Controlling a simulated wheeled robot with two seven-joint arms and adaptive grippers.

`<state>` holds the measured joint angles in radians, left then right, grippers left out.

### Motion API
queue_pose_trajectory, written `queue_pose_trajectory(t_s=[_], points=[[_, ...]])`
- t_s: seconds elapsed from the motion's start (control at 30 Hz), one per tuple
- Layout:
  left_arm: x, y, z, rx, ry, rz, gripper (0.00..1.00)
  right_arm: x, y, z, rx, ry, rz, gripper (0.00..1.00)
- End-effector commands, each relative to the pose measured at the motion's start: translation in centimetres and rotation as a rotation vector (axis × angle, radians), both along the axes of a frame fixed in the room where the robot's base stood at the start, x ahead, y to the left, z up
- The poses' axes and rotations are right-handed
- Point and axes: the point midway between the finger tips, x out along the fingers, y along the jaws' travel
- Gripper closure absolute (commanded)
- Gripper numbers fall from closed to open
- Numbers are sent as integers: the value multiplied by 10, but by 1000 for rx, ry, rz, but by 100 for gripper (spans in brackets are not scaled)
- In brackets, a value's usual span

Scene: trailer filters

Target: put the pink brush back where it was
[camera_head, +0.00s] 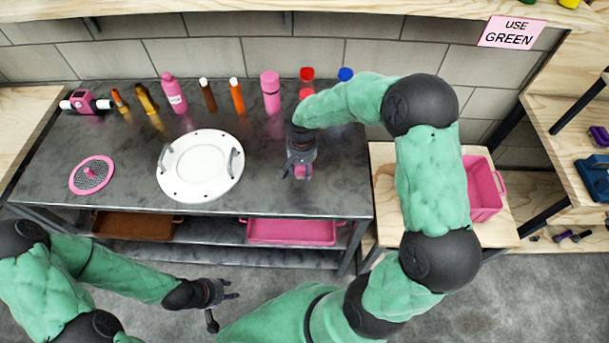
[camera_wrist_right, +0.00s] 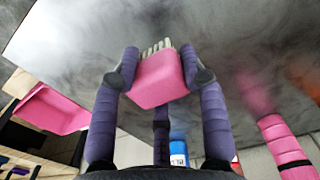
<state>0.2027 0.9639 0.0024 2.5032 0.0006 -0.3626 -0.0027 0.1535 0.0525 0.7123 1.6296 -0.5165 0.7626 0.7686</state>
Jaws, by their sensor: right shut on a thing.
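The pink brush (camera_wrist_right: 156,80) with pale bristles is held between the fingers of my right gripper (camera_wrist_right: 160,72) in the right wrist view. In the head view my right gripper (camera_head: 299,166) is over the right part of the dark metal table (camera_head: 265,190), and a little of the pink brush shows at its fingertips. I cannot tell whether the bristles touch the tabletop. My left gripper (camera_head: 222,293) is open and empty, low in front of the table, away from the brush.
A white round lid (camera_head: 200,165) with handles and a pink round mesh piece (camera_head: 92,175) lie on the table. Several bottles, including a pink one (camera_head: 270,92), line the back. A pink bin (camera_head: 485,190) stands right. Pink (camera_head: 292,231) and brown (camera_head: 130,226) trays sit below.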

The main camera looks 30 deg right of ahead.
Motion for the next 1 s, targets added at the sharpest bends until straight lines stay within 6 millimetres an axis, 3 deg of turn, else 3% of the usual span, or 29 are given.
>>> queue_pose_trajectory(t_s=[0.23, 0.43, 0.83, 0.87, 0.9, 0.93, 1.0], points=[[0, 0, -5, 0, 0, 0, 60, 4, -11, -15, 0, 0, -1, 87], [0, 0, -16, 0, 0, 0, 60, 4, -10, -42, 0, 0, 0, 87], [0, 0, -19, 0, 0, 0, 60, 4, -10, -46, -1, -1, 0, 87], [0, 0, -19, 0, 0, 0, 60, 4, -10, -46, -1, -1, 0, 54], [0, 0, -18, 0, 0, 0, 60, 4, -10, -46, -1, -1, 0, 43], [0, 0, -18, 0, 0, 0, 60, 4, -10, -45, -1, -1, 0, 34], [0, 0, -18, 0, 0, 0, 60, 4, -10, -45, -1, -1, 0, 33]])
